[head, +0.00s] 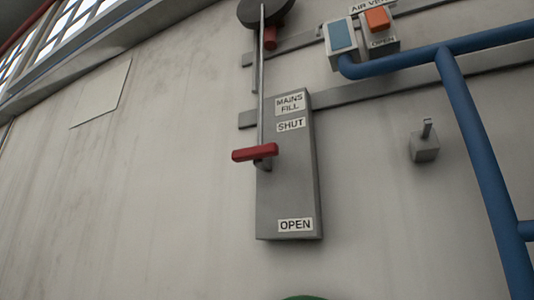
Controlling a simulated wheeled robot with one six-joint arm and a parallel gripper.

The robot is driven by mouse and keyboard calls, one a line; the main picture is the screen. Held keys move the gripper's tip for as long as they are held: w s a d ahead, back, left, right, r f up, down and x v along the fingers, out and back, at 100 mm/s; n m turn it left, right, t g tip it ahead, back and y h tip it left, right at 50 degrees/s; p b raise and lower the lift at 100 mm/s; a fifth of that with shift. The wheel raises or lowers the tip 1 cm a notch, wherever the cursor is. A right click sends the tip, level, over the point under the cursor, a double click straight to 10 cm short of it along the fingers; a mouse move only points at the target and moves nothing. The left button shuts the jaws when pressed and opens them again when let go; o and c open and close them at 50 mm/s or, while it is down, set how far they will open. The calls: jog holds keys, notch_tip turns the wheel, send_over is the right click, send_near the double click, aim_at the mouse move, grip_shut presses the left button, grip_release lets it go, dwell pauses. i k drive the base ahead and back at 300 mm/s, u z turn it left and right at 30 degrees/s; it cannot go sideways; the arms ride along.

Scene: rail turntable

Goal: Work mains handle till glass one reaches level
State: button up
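The mains handle is a red crossbar (255,153) on a lever at the left edge of a tall grey box on the wall. The grey box (287,182) bears the labels "MAINS FILL" and "SHUT" near its top and "OPEN" near its foot. The red bar stands a little below the "SHUT" label and well above "OPEN". A thin grey rod (262,75) runs from the handle up to a dark round part at the top edge. No gauge glass can be made out. My gripper is not in view.
A box with an orange block (378,19), labelled "AIR VENT" and "OPEN", sits at the top right beside a blue-faced box (341,36). Blue pipes (478,140) run down the right side. A small grey switch (425,143) is on the wall. The wall left of the handle is clear.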

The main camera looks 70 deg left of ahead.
aim_at(261, 155)
jog(key=u, duration=2.15)
